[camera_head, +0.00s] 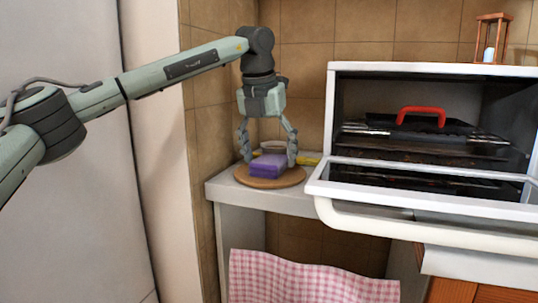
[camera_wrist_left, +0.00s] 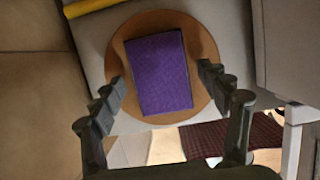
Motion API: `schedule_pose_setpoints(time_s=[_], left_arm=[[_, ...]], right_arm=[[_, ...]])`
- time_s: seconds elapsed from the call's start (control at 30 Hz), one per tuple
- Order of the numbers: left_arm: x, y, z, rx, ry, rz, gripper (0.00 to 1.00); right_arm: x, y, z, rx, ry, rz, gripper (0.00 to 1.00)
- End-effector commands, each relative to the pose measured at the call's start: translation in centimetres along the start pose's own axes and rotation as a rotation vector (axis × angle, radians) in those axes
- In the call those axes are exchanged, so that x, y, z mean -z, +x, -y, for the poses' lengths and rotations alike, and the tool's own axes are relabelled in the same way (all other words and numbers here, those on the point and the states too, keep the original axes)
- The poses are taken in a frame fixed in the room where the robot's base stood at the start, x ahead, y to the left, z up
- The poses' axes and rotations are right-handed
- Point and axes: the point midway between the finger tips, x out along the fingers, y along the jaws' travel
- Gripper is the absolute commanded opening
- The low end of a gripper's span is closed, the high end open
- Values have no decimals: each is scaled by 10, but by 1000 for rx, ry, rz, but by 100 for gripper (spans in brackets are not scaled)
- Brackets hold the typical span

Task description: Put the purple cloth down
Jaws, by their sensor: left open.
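The purple cloth (camera_head: 265,167) is a folded rectangular block. It lies on a round wooden board (camera_head: 288,181) on the counter, left of the oven. In the left wrist view the cloth (camera_wrist_left: 159,72) lies flat on the board (camera_wrist_left: 205,42), slightly turned. My left gripper (camera_head: 268,160) points down over the board with its fingers spread wide on either side of the cloth. In the left wrist view the fingers of the left gripper (camera_wrist_left: 162,88) stand apart from the cloth, with gaps on both sides. My right gripper is in neither view.
An open oven (camera_head: 330,110) with a lowered door (camera_head: 420,222) stands right of the board; a red handle (camera_head: 421,111) shows inside. A pink checked cloth (camera_head: 300,278) hangs below. Tiled walls close the left and back.

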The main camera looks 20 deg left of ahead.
Motion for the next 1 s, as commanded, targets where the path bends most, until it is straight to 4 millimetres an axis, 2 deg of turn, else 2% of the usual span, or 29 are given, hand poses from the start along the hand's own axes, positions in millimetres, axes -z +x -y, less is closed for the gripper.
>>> schedule_pose_setpoints(time_s=[0.17,0.4,0.6,0.77,1.0], left_arm=[[-2,-25,0,1,0,4,76],[-2,-79,1,1,1,4,76],[-1,-110,0,0,0,1,76],[-1,-120,0,0,1,-1,76],[-1,-122,0,0,1,-1,76]], right_arm=[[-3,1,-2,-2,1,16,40],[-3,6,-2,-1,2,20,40],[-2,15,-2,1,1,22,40],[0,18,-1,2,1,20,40],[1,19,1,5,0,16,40]])
